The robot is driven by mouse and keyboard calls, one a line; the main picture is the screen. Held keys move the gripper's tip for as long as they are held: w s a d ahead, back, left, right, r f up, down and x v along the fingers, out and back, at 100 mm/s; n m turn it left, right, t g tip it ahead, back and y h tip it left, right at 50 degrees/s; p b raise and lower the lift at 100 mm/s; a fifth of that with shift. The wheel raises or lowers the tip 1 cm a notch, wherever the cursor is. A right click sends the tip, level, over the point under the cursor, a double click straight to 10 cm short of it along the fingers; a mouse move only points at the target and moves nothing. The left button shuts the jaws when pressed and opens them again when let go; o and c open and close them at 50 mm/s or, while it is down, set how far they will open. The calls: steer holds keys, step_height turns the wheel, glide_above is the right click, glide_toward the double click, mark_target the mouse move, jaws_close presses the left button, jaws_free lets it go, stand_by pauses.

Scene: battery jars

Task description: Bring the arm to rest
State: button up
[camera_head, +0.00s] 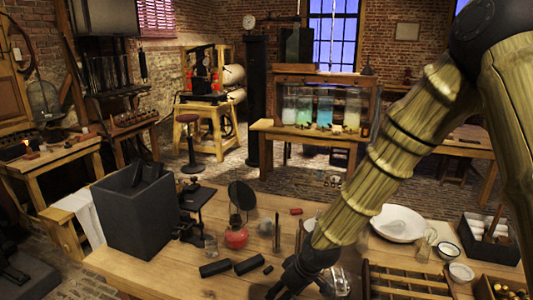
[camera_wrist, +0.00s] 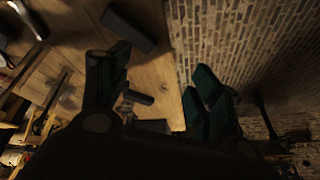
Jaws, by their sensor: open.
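My arm comes down from the upper right of the head view, in wood-patterned links. My gripper (camera_head: 286,283) is low over the near part of the wooden worktable (camera_head: 185,283), beside dark rods. In the wrist view my gripper (camera_wrist: 160,85) shows two dark green fingers spread wide apart, with nothing held between them. The table's edge and the brick floor show behind the fingers. The gripper's exact height above the table is hard to tell.
Black rods (camera_head: 215,268) lie left of my gripper. A red flask (camera_head: 236,238), a round mirror (camera_head: 241,195) and a dark grey box (camera_head: 135,220) stand further left. A white bowl (camera_head: 398,223) and a compartmented wooden tray (camera_head: 405,272) are to the right.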

steer(key=s+d+f+m+b, duration=0.15)
steer(key=s+f, duration=0.25)
steer(key=f, duration=0.4)
steer(key=s+d+f+m+b, duration=0.1)
steer(key=s+d+f+m, duration=0.1)
steer(key=s+f, duration=0.35)
steer(key=s+d+f+m+g+h+b, duration=0.1)
steer(key=s+d+f+b, duration=0.1)
steer(key=s+d+f, duration=0.2)
steer(key=s+d+f+m+h+b, duration=0.1)
steer(key=s+d+f, duration=0.4)
steer(key=s+f, duration=0.6)
steer(key=s+d+f+m+g+h+b, duration=0.1)
steer(key=s+d+f+m+b, duration=0.2)
steer(key=s+f, duration=0.5)
steer(key=shift+s+d+g+h, duration=0.15)
steer(key=shift+d+g+h, duration=0.15)
steer(key=shift+d, duration=0.55)
steer(key=shift+m, duration=0.25)
